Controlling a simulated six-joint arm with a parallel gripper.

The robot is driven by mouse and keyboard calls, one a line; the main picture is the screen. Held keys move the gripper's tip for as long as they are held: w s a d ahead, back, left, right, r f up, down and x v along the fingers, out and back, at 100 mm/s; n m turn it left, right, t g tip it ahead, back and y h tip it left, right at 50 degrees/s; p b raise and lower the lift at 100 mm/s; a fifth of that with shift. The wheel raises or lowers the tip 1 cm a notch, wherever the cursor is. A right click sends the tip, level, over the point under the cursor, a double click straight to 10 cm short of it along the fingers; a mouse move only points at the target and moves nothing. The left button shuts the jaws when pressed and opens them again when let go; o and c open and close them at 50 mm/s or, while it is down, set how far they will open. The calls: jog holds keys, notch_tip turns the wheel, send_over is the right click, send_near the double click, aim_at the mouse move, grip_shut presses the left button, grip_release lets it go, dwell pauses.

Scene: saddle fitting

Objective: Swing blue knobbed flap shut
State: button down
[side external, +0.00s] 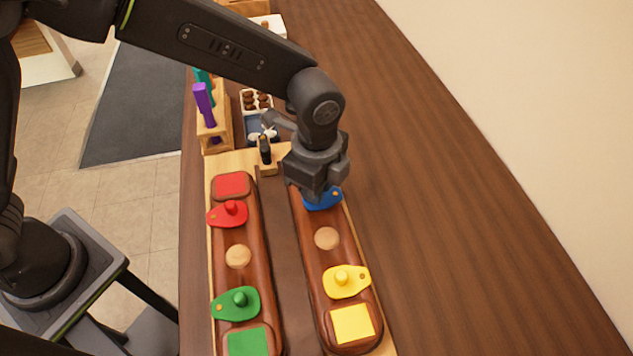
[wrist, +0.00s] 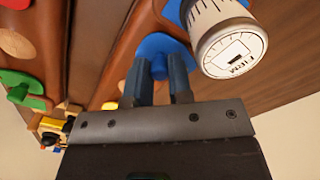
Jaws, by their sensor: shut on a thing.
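The blue knobbed flap (side external: 323,201) lies near the far end of the right-hand brown wooden saddle (side external: 315,253), mostly hidden under my gripper in the side view. In the wrist view the blue flap (wrist: 164,43) shows its rounded plate and its upright knob (wrist: 159,66). My gripper (wrist: 167,76) has its two fingers around that knob and is shut on it. A patch of blue (wrist: 175,12) shows farther up the same saddle, partly covered by a white cylinder with a printed dial (wrist: 230,46). I cannot tell whether the cylinder touches the saddle.
The left-hand saddle carries red (side external: 230,214) and green (side external: 237,303) flaps. A yellow flap (side external: 345,281) sits nearer on the right-hand saddle. A black-topped tool (side external: 265,150), a wooden rack (side external: 217,130) and a tray (side external: 256,100) stand beyond. The table to the right is clear.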

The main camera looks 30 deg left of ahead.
jog(key=c, duration=1)
grip_release()
jog(key=shift+c, duration=0.2)
notch_tip(320, 180, up, 14)
jog(key=shift+f, duration=0.1)
